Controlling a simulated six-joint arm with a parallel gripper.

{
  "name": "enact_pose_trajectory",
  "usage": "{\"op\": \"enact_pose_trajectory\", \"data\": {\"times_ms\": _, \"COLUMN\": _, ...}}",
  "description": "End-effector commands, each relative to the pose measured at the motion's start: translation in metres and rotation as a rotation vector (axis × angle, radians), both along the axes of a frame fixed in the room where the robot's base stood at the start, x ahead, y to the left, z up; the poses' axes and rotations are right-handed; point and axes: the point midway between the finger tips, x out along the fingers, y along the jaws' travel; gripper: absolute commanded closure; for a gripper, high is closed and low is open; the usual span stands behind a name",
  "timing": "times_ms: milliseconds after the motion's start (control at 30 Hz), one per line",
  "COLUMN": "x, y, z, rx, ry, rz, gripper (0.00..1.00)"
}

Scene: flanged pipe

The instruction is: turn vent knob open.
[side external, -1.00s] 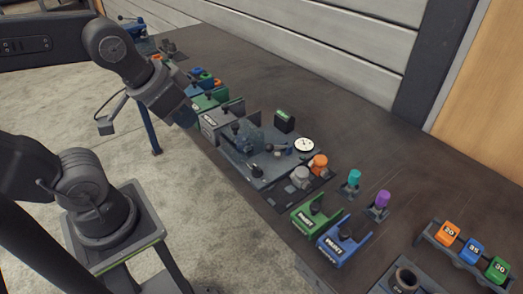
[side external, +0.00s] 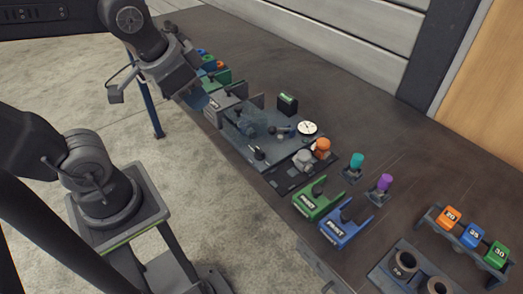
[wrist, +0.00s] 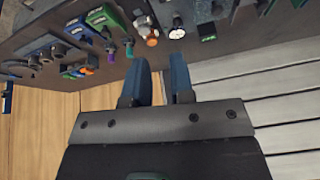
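The flanged pipe assembly sits on a grey plate (side external: 285,150) on the bench in the side view, with a white round gauge (side external: 307,128), a small black knob (side external: 258,153) and a translucent blue-grey part (side external: 252,122). I cannot tell for sure which part is the vent knob. My gripper (side external: 203,101) is up and left of the plate, apart from it, near the bench's front edge. In the wrist view its two blue fingers (wrist: 160,62) stand apart with nothing between them. The gauge (wrist: 177,33) shows there beyond the fingertips.
An orange cap (side external: 321,147) and a grey cap (side external: 302,160) sit right of the plate. Green (side external: 312,207) and blue (side external: 338,236) holders, teal (side external: 357,161) and purple (side external: 384,182) pegs and a block rack (side external: 440,234) lie further right.

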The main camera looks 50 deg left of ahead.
Motion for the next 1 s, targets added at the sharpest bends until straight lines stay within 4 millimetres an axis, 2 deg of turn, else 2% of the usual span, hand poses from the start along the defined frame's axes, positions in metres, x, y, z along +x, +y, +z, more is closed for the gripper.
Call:
{"op": "enact_pose_trajectory", "data": {"times_ms": 33, "x": 0.010, "y": -0.001, "z": -0.002, "rx": 0.034, "ry": 0.035, "rz": -0.075, "gripper": 0.73}}
{"op": "enact_pose_trajectory", "data": {"times_ms": 167, "x": 0.043, "y": -0.002, "z": -0.010, "rx": 0.140, "ry": 0.132, "rz": -0.355, "gripper": 0.62}}
{"op": "enact_pose_trajectory", "data": {"times_ms": 400, "x": 0.106, "y": -0.006, "z": -0.047, "rx": 0.276, "ry": 0.288, "rz": -0.926, "gripper": 0.62}}
{"op": "enact_pose_trajectory", "data": {"times_ms": 500, "x": 0.126, "y": -0.008, "z": -0.067, "rx": 0.300, "ry": 0.329, "rz": -1.126, "gripper": 0.62}}
{"op": "enact_pose_trajectory", "data": {"times_ms": 700, "x": 0.146, "y": -0.010, "z": -0.092, "rx": 0.318, "ry": 0.366, "rz": -1.365, "gripper": 0.62}}
{"op": "enact_pose_trajectory", "data": {"times_ms": 867, "x": 0.149, "y": -0.010, "z": -0.101, "rx": 0.319, "ry": 0.370, "rz": -1.409, "gripper": 0.62}}
{"op": "enact_pose_trajectory", "data": {"times_ms": 1000, "x": 0.148, "y": -0.010, "z": -0.120, "rx": 0.318, "ry": 0.372, "rz": -1.408, "gripper": 0.62}}
